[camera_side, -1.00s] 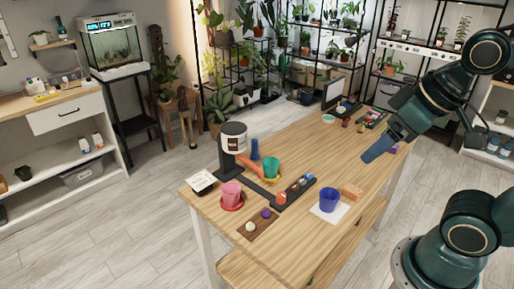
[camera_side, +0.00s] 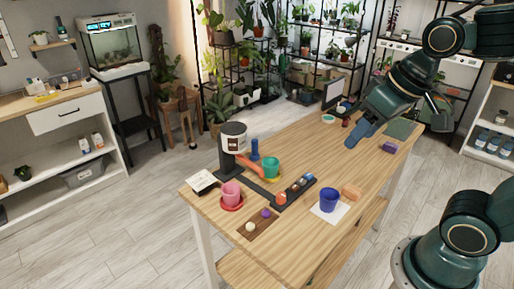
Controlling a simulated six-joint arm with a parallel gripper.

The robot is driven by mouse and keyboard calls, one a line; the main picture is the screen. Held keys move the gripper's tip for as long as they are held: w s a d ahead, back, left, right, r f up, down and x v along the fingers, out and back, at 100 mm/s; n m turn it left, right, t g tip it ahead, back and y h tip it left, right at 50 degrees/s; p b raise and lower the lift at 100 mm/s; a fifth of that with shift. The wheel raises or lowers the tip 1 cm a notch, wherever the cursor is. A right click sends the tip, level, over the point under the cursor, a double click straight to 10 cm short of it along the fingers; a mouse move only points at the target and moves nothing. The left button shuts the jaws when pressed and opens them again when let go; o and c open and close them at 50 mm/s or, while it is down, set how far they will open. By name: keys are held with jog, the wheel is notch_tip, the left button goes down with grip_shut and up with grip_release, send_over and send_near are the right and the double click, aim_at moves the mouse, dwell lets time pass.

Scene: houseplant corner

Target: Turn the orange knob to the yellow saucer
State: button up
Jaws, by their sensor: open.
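A small orange piece (camera_side: 281,198), which looks like the orange knob, is at the near end of a dark strip on the table; its pointing direction is too small to tell. An orange chute (camera_side: 250,166) slopes from the white dispenser (camera_side: 233,137) toward the green pot (camera_side: 271,167). The yellow saucer (camera_side: 272,179) shows as a thin rim under that pot. A pink pot (camera_side: 231,191) stands on a red saucer (camera_side: 231,206). My gripper (camera_side: 358,134), with blue fingers, is open and empty above the table's far right part, well away from the knob.
A blue pot (camera_side: 329,200) stands on a white sheet, with an orange-brown block (camera_side: 351,192) beside it. A purple block (camera_side: 389,147) lies near the right edge. A brown tray (camera_side: 258,227) holds small balls. The table's middle is clear.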

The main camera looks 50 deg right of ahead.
jog(key=w+d+f+m+g, duration=0.1)
jog(key=w+f+m+g, duration=0.3)
jog(key=w, duration=0.8)
jog(key=m, duration=0.4)
send_over(281, 194)
notch_tip(281, 194, down, 13)
jog(key=shift+r+g, duration=0.1)
jog(key=shift+g, duration=0.3)
jog(key=shift+f, duration=6.9)
jog(key=c, duration=1)
